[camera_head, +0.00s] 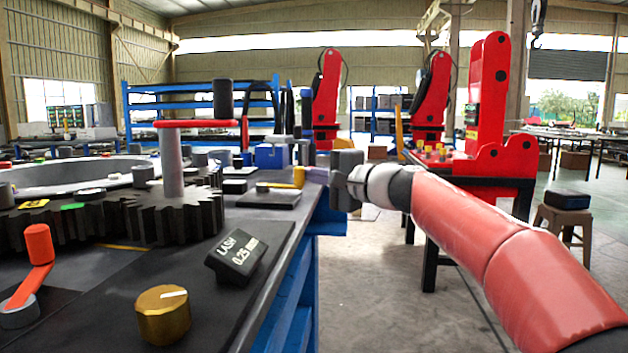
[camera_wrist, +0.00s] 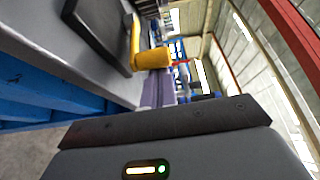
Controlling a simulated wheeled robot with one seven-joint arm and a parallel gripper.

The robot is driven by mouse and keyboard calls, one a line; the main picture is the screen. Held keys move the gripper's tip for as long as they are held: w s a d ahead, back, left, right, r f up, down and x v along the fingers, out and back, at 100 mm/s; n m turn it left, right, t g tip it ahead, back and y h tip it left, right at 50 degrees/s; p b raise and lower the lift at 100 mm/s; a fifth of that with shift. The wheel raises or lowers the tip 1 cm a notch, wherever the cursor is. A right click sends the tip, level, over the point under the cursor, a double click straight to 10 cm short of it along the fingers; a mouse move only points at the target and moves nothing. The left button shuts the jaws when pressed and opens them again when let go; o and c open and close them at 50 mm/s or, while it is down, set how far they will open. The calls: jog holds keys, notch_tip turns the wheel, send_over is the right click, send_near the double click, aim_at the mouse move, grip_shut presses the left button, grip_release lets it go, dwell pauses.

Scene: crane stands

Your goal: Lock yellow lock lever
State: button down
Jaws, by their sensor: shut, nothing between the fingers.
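The yellow lock lever (camera_head: 299,177) stands on a dark base plate (camera_head: 262,200) near the right edge of the bench. Its thin yellow arm runs left across the plate, and its thick knob end is at the right. In the wrist view the yellow lever (camera_wrist: 152,57) shows just past my fingers. My gripper (camera_head: 314,174) is shut and empty, reaching in from the right with its fingertips right beside the knob. The wrist view shows the purple-grey fingers (camera_wrist: 157,85) close together below the knob. I cannot tell whether they touch it.
The blue-sided bench (camera_head: 290,300) carries a large dark gear (camera_head: 160,215), a black "LASH 0.25 mm" block (camera_head: 236,256), a brass knob (camera_head: 162,315) and an orange-handled crank (camera_head: 38,245). A blue box (camera_head: 271,156) stands behind the lever. Open floor lies right of the bench.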

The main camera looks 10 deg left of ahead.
aim_at(300, 177)
jog(key=shift+s+a+f+m+t+h+b, duration=0.15)
jog(key=shift+s+m+t+h+b, duration=0.35)
jog(key=shift+s+t+b, duration=0.4)
jog(key=shift+s+a+m+t+h+b, duration=0.15)
jog(key=shift+s+m+t+h+b, duration=0.8)
jog(key=shift+m+t, duration=0.3)
jog(key=shift+s+a, duration=0.2)
jog(key=shift+s, duration=0.2)
